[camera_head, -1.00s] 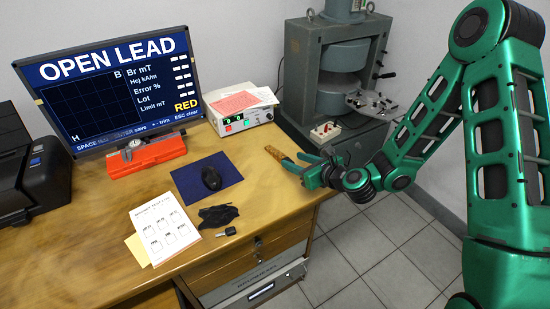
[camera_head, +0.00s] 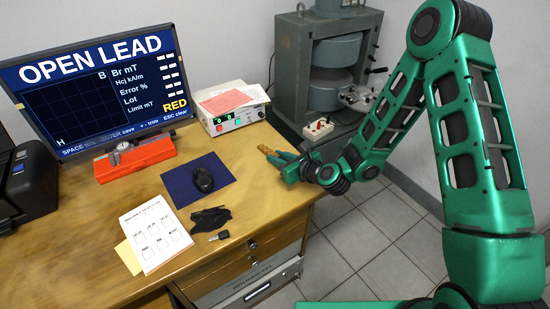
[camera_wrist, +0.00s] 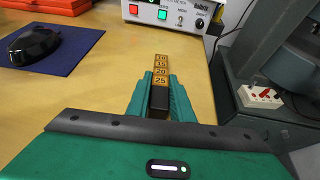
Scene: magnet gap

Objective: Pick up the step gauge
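The step gauge (camera_wrist: 161,71) is a narrow brass-coloured block with numbered steps, 10 to 25, and a dark grip end (camera_wrist: 159,100). In the wrist view it points away from me, with its dark end between the green fingers of my gripper (camera_wrist: 160,92). The fingers press against both sides of it. In the head view my gripper (camera_head: 290,163) is at the desk's right edge, and the brass end of the gauge (camera_head: 268,151) sticks out to the left. I cannot tell whether the gauge touches the desk.
A meter box (camera_head: 232,112) stands behind on the wooden desk (camera_head: 95,225). A grey press (camera_head: 290,70) stands behind right.

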